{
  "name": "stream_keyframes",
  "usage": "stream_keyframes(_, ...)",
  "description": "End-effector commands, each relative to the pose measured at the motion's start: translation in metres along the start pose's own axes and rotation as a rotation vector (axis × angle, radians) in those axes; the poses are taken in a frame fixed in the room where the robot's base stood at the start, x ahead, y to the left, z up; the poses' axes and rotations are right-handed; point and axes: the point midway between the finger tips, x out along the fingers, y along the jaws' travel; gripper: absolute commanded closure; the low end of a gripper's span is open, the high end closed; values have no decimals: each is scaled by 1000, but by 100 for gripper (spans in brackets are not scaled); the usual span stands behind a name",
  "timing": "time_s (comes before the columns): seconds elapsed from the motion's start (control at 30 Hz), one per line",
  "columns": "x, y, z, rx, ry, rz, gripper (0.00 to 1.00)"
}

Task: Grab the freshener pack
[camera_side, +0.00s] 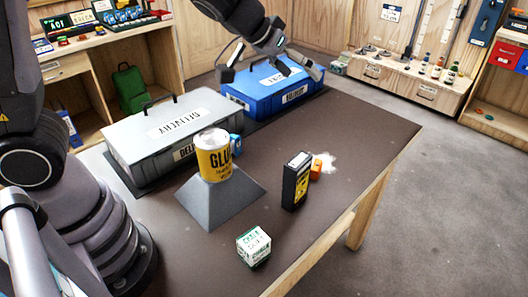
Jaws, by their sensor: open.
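No label reading freshener can be made out. A black upright pack (295,181) with a yellow lower label stands on the dark table, right of the middle; I cannot tell if it is the freshener pack. A small white and green box (253,246), with lettering that looks like "chalk", sits near the front edge. My gripper (271,74) is open, its fingers spread, at the back above the blue case (265,92). It is far behind both packs, with nothing seen between its fingers.
A yellow glue can (214,158) stands on a grey sloped stand (222,203). A grey delivery case (170,138) is behind it, with a small blue object (236,143) nearby. An orange item (315,170) and white powder (326,161) lie behind the black pack. The table's right part is clear.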

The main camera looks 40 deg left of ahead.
Motion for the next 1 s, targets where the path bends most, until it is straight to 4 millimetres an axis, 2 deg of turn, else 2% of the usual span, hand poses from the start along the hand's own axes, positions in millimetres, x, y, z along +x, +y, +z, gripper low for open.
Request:
stream_keyframes(0.03, 23, -4, 15, -5, -52, -63, 31)
stream_keyframes(0.1, 45, -12, 35, -8, -121, -146, 31)
stream_keyframes(0.2, 64, -19, 63, -6, -216, -234, 31)
stream_keyframes(0.3, 74, -23, 81, -4, -282, -285, 31)
stream_keyframes(0.47, 86, -28, 94, -2, -317, -311, 31)
stream_keyframes(0.8, 136, -45, 111, -3, -316, -309, 31)
stream_keyframes(1.0, 152, -50, 116, -4, -313, -307, 31)
